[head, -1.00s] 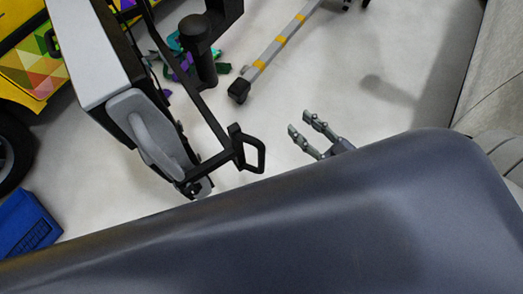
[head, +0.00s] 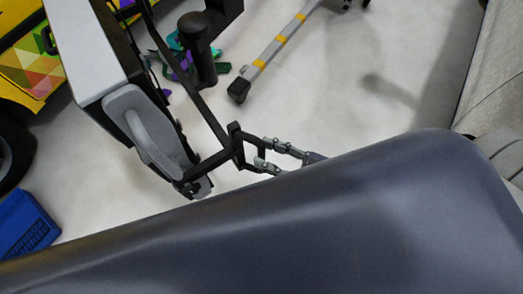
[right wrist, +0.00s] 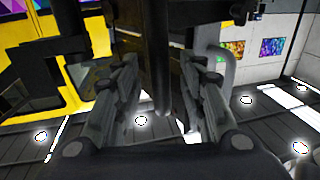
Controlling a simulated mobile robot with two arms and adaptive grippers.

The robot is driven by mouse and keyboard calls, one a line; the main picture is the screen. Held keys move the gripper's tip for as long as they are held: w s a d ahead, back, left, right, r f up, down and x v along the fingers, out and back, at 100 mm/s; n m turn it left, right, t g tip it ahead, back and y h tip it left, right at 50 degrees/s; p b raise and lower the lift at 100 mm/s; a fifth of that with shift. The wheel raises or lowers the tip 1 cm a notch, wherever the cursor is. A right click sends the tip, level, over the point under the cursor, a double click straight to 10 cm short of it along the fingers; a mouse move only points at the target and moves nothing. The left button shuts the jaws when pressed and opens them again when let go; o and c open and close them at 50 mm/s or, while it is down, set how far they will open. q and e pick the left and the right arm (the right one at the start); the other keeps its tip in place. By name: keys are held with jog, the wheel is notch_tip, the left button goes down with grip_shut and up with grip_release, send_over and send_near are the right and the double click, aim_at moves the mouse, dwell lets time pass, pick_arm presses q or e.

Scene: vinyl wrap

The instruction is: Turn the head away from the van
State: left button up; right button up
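The head, a white and dark box (head: 88,48) with a grey rounded part at its lower end, hangs at the upper left in the head view. A black bar runs from its lower end to a black loop handle (head: 239,146). My right gripper (head: 262,152) is at the right side of this loop. Its two fingers are apart, with the handle's side between or just before the tips. In the right wrist view, a dark upright bar (right wrist: 156,50) shows between the open fingers (right wrist: 157,95). The yellow van (head: 28,70) is at the left. My left gripper is not in view.
A wheeled stand leg with yellow bands (head: 270,52) lies on the light floor beyond the handle. Purple and green scraps (head: 182,68) lie near the black post (head: 202,62). A blue box (head: 25,225) is at the lower left. Floor right of the leg is clear.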

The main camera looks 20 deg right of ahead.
jog(key=shift+x, duration=1.05)
grip_shut()
jog(key=shift+d, duration=0.15)
